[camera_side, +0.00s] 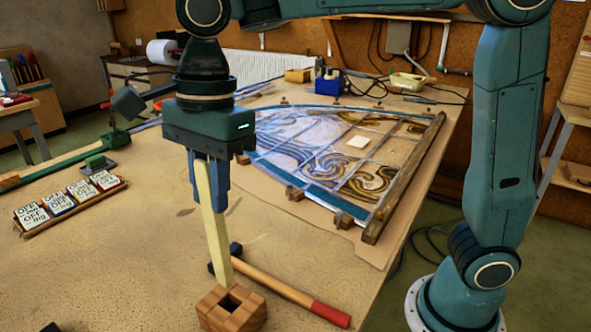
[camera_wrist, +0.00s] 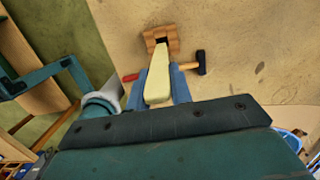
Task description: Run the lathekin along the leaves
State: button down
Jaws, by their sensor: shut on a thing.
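The lathekin (camera_side: 215,240) is a long, flat, cream-coloured stick. My gripper (camera_side: 208,198) points down and is shut on its upper part. The lathekin leans slightly, its lower end at a small wooden block (camera_side: 218,313) with a dark square hole; I cannot tell whether the tip is in the hole or just behind it. In the wrist view the lathekin (camera_wrist: 159,82) lies between the blue fingers, its far end at the block (camera_wrist: 148,37). The leaded panel (camera_side: 312,162), with swirled amber and clear glass and grey lead lines, lies behind and right, apart from my gripper.
A hammer (camera_side: 290,290) with a red-ended handle lies beside the block. The bench between rack and block is clear.

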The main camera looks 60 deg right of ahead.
jog(key=w+d+f+n, duration=0.1)
jog(key=w+d+n, duration=0.2)
jog(key=d+n, duration=0.3)
jog(key=w+d+n+g+h, duration=0.1)
jog(key=w+d+n, duration=0.3)
jog(key=d, duration=0.5)
jog(key=w+d+f+n, duration=0.1)
jog(key=w+d+n, duration=0.2)
jog(key=d+n, duration=0.3)
jog(key=s+d+f+m, duration=0.1)
jog(key=s+d+m, duration=0.2)
jog(key=d, duration=0.4)
jog(key=s+d+m, duration=0.3)
jog(key=d+m, duration=0.1)
jog(key=d, duration=0.3)
jog(key=s+d+f+m, duration=0.1)
jog(key=s+d+m, duration=0.2)
jog(key=s+m, duration=0.2)
jog(key=s+d+f+m+t+y, duration=0.1)
jog(key=s+d+m, duration=0.3)
jog(key=s+m, duration=0.2)
jog(key=shift+s+f, duration=0.4)
jog(key=shift+s, duration=0.5)
jog(key=shift+f, duration=0.1)
